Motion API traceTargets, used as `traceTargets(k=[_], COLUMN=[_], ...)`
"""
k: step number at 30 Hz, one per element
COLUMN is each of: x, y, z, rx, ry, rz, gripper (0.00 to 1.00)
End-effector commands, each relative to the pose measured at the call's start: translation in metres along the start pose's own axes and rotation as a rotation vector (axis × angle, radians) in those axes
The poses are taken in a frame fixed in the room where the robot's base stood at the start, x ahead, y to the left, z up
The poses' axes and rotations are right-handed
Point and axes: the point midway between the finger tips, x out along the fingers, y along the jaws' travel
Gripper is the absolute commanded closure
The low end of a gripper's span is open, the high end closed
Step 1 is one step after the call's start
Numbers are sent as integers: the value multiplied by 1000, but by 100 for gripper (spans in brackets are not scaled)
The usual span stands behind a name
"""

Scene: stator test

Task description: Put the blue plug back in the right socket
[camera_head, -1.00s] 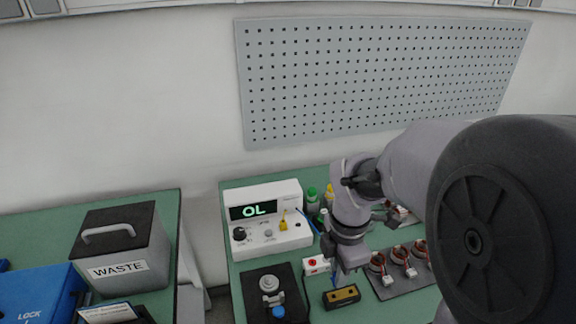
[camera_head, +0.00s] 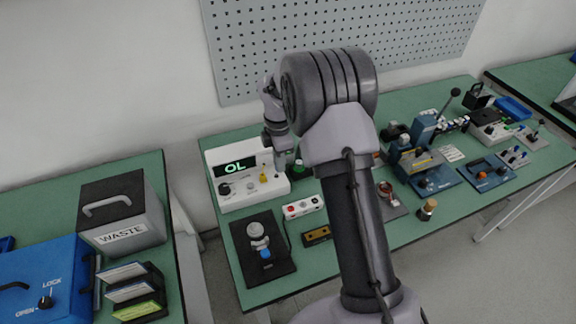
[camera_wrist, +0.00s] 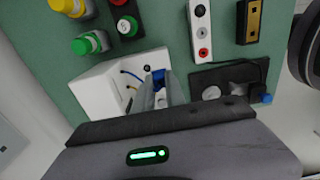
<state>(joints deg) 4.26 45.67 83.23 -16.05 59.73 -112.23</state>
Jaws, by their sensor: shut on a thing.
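The white meter (camera_head: 225,204) stands at the left of the green bench, with "OL" on its display. A yellow plug (camera_head: 263,174) sits on its front panel. My gripper (camera_head: 281,161) is at the right part of the meter's front. In the wrist view my gripper (camera_wrist: 158,92) is shut on the blue plug (camera_wrist: 158,76), beside the meter's white body (camera_wrist: 98,92). Blue and yellow leads show left of the fingers. I cannot tell whether the plug touches the panel; the right socket is not clearly visible behind my gripper.
A black plate (camera_head: 240,231) carries a grey fixture with a blue knob. Green and yellow bottles (camera_wrist: 92,42) stand beside the meter.

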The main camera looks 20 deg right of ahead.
Motion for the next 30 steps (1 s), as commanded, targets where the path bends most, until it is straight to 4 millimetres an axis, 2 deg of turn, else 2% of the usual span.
traceTargets(k=[1,3,6,17,30], x=[-6,-5,-2,3,42], y=[10,21,29,29,29], z=[0,-1,-2,-2,-3], rx=[0,0,1,0,-2], ry=[0,0,1,1,0], rz=[-1,0,-1,-1,-1], gripper=[100,100,100,100,100])
